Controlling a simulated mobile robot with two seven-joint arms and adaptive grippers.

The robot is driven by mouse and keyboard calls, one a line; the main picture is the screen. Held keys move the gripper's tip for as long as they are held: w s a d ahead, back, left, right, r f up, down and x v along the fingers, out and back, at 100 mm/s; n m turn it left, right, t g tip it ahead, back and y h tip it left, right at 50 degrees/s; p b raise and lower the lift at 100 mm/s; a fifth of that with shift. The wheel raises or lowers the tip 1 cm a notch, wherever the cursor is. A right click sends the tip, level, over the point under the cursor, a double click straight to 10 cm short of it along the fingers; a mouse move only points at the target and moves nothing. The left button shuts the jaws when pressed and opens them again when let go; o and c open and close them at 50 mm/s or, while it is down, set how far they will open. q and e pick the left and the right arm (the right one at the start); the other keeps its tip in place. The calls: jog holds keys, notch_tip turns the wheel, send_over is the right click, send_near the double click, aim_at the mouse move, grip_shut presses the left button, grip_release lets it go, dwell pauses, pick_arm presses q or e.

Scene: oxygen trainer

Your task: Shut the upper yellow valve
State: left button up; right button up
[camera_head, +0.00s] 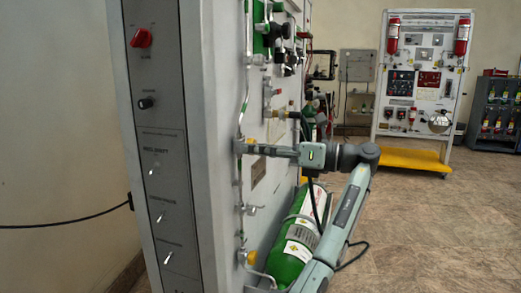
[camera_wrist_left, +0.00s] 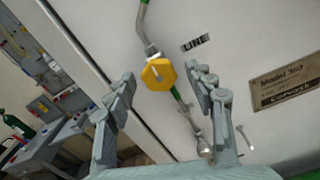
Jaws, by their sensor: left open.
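The yellow valve (camera_wrist_left: 158,74) has a many-sided knob on a thin pipe against the pale panel (camera_wrist_left: 235,25). In the left wrist view it shows between and beyond my open left fingertips (camera_wrist_left: 162,79), nearer the left finger in the picture; I see no clear contact. In the head view my left gripper (camera_head: 258,148) reaches to the panel's side face at mid-height, its fingers pointing left at the pipe line. The valve is mostly hidden there by the fingers. My right gripper is not in view.
A green gas cylinder (camera_head: 297,235) stands tilted below my left arm. More fittings (camera_head: 252,209) sit lower on the panel. A control strip with a red knob (camera_head: 142,37) faces forward. Another trainer board (camera_head: 425,75) stands far back; the floor (camera_head: 440,230) at right is clear.

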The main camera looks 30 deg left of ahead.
pick_arm(q)
jog(key=v, duration=1.2)
jog(key=shift+d, duration=0.1)
